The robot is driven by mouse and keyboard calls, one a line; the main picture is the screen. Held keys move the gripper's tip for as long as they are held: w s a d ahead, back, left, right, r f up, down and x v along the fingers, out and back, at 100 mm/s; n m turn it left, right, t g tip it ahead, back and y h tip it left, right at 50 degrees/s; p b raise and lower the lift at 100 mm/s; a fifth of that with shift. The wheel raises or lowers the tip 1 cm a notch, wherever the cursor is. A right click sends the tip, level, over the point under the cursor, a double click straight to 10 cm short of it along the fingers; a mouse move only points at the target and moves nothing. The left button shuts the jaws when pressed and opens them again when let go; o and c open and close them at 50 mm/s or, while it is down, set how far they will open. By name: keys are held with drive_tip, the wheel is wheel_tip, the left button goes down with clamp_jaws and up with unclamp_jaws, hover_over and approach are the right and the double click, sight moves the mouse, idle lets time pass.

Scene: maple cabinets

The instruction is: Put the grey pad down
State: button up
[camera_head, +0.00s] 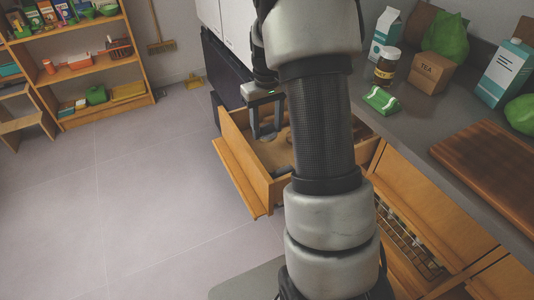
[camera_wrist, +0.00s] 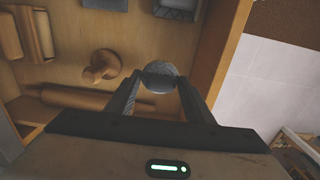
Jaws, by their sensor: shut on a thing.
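The grey pad (camera_wrist: 160,69) is a small round grey piece between my fingertips in the wrist view. My gripper (camera_wrist: 160,80) is shut on it. In the head view my gripper (camera_head: 266,134) hangs over the open wooden drawer (camera_head: 240,181), and my own arm hides part of the drawer. I cannot make out the pad in the head view. The wrist view looks down into the drawer, with its side wall (camera_wrist: 222,62) just right of the pad. The pad's height above the drawer bottom is hard to tell.
The drawer holds a rolling pin (camera_wrist: 85,97), a wooden knob-shaped piece (camera_wrist: 101,66), wooden blocks (camera_wrist: 24,35) and grey items (camera_wrist: 180,8) at the top. The counter (camera_head: 415,122) on the right carries cartons, a jar and a cutting board (camera_head: 490,160). Floor (camera_head: 130,190) left of the drawer is clear.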

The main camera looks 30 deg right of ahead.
sight(267, 155)
wheel_tip(267, 155, down, 8)
drive_tip(key=shift+r+b, duration=0.2)
drive_tip(key=shift+b, duration=0.6)
drive_tip(key=shift+f, duration=0.1)
drive_tip(key=shift+f, duration=0.15)
drive_tip(key=o, duration=0.9)
drive_tip(key=shift+r, duration=0.2)
